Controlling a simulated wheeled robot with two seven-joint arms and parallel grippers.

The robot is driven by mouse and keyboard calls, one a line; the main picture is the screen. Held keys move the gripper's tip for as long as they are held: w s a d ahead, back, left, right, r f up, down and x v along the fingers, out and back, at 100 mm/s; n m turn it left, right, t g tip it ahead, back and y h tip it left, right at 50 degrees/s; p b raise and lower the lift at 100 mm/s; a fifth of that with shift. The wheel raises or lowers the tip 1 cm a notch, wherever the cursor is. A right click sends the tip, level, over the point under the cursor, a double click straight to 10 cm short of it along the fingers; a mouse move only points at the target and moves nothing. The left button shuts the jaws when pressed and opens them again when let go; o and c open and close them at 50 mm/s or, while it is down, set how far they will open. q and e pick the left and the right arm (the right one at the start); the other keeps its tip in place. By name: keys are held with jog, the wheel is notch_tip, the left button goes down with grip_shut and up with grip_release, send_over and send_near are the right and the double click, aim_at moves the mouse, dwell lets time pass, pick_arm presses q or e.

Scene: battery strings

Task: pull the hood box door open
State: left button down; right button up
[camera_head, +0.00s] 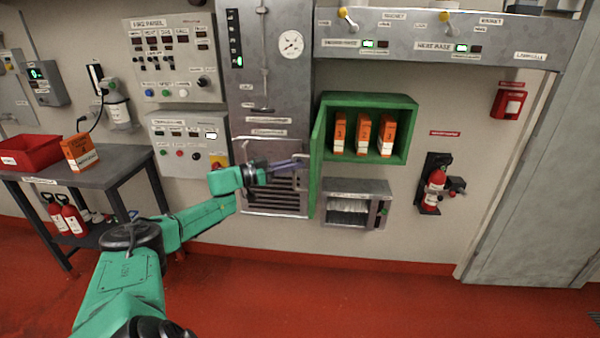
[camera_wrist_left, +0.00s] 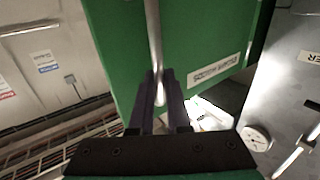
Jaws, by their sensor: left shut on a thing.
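The green hood box (camera_head: 410,110) is fixed to the wall, with its front open. Its green door (camera_head: 318,165) stands swung out on the box's left side and shows nearly edge-on. In the left wrist view the door (camera_wrist_left: 205,40) fills the upper middle, with a label and a silver bar handle (camera_wrist_left: 152,30). My left gripper (camera_head: 302,159) is at the door's outer face. In the left wrist view its dark fingers (camera_wrist_left: 163,88) are shut on the handle. My right gripper is in neither view.
Several orange boxes (camera_head: 363,135) stand inside the hood box. A grey wall unit (camera_head: 357,188) hangs below it. A grey cabinet (camera_head: 270,80) with a gauge is left of the door. A fire extinguisher (camera_head: 436,190) hangs to the right. The red floor (camera_head: 330,300) in front is clear.

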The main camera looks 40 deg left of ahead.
pick_arm(q)
jog(key=shift+a, duration=0.25)
jog(key=c, duration=0.9)
grip_release()
jog(key=p+v, duration=0.8)
jog(key=v, duration=0.6)
jog(key=shift+s+p, duration=0.2)
jog(key=shift+p, duration=0.1)
